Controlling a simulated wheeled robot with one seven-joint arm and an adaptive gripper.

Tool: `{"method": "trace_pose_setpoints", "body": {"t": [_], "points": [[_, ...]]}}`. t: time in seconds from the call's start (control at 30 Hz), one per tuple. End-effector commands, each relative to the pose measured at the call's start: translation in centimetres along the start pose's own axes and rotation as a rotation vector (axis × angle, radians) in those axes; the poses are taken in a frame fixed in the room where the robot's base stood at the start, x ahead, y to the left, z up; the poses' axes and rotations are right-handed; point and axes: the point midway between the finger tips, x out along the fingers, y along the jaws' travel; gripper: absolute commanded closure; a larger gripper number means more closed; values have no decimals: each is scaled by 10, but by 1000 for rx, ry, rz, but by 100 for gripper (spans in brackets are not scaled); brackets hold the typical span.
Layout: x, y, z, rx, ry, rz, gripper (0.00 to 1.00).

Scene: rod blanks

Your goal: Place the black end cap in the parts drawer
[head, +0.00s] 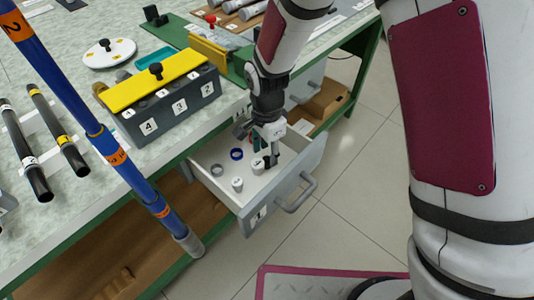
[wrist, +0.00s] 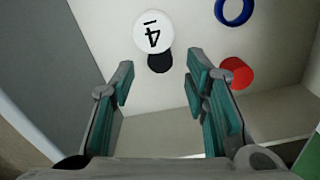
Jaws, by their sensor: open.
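The parts drawer (head: 285,190) is pulled out below the bench, its inside in view. My gripper (head: 264,152) is over it, fingers pointing down into it. In the wrist view my gripper (wrist: 159,86) is open with nothing between its fingers. Just beyond the fingertips, a black piece with a white round top marked 4 (wrist: 153,32) stands on the drawer floor; it looks like the black end cap. It also shows in the head view as a white-topped piece (head: 257,166), partly hidden by a finger. I see no contact with it.
Inside the drawer are a blue ring (head: 236,154), a grey ring (head: 217,170), another white-topped piece (head: 237,184) and a red piece (wrist: 238,72) beside the right finger. A yellow-lidded box (head: 165,95) stands on the bench above. A blue pole (head: 75,90) crosses the left.

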Motion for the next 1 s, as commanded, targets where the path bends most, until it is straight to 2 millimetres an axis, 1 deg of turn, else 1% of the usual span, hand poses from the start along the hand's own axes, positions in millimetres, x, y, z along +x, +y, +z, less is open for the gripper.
{"method": "trace_pose_setpoints", "body": {"t": [0.03,0.2,0.3,0.4,0.5,0.6,0.87,0.97,1.0], "points": [[-15,-1,0,0,1,-4,58],[-51,-1,0,2,1,-5,58],[-69,-1,0,1,0,-4,58],[-81,0,0,1,0,-3,58],[-90,0,0,1,0,-2,58],[-93,0,0,1,0,0,58],[-95,1,-1,0,0,0,58],[-107,6,-6,-19,1,-6,58],[-116,11,-11,-35,2,-9,58]]}}
